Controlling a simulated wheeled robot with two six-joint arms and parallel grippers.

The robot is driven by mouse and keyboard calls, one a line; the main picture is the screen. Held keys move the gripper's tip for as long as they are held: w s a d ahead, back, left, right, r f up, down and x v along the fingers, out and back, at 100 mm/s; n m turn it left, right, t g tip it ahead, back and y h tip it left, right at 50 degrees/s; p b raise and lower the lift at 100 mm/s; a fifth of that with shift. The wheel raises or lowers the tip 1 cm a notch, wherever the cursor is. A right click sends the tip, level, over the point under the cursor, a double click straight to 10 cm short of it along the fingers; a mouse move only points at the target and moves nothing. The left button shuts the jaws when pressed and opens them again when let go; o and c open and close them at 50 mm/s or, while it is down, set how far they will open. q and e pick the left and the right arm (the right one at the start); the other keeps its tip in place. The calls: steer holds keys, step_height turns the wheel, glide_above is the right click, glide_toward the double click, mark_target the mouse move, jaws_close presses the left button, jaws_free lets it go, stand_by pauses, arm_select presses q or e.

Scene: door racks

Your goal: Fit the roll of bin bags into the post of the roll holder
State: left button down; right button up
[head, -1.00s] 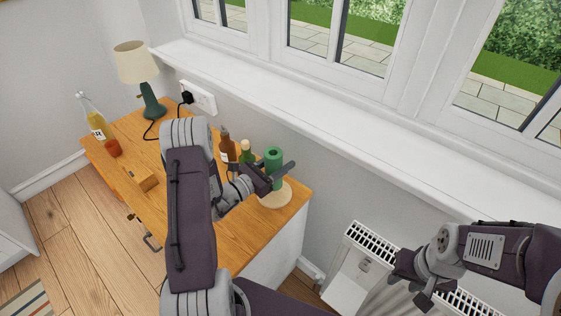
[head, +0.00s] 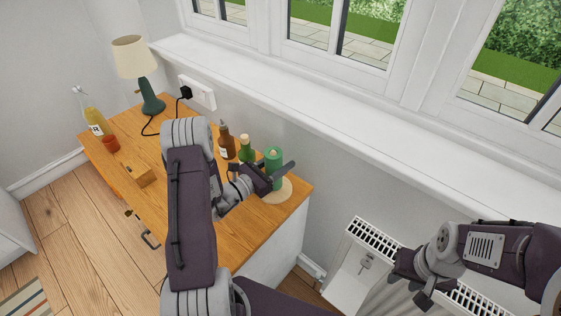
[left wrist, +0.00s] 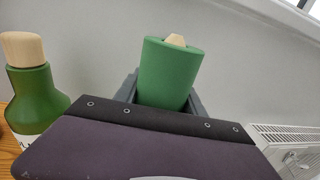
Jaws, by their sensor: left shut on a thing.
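The green roll of bin bags (head: 273,162) stands upright at the near right end of the wooden cabinet top. My left gripper (head: 280,172) is shut on it from the side. The roll holder's round, pale wooden base (head: 284,191) lies under the roll. In the left wrist view the pale tip of the post (left wrist: 175,40) pokes out of the top of the roll (left wrist: 168,75), so the roll is around the post. The roll's lower end is hidden by my gripper. My right gripper (head: 398,280) hangs in front of the radiator, away from the roll; its fingers are unclear.
A green bottle (head: 246,150) and a brown bottle (head: 226,142) stand just left of the roll. A lamp (head: 145,75), a yellow bottle (head: 96,124) and a reddish cup (head: 111,144) are further left. The wall and windowsill (head: 330,120) run behind; a radiator (head: 375,240) is right.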

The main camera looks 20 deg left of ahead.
mark_target(267, 172)
arm_select(q)
steer(key=shift+f+b, duration=0.4)
steer(key=shift+f, duration=0.2)
steer(key=c, duration=0.6)
jaws_free()
steer(key=v, duration=0.8)
steer(key=shift+a, duration=0.1)
steer(key=shift+s+a, duration=0.15)
steer(key=shift+s, duration=0.4)
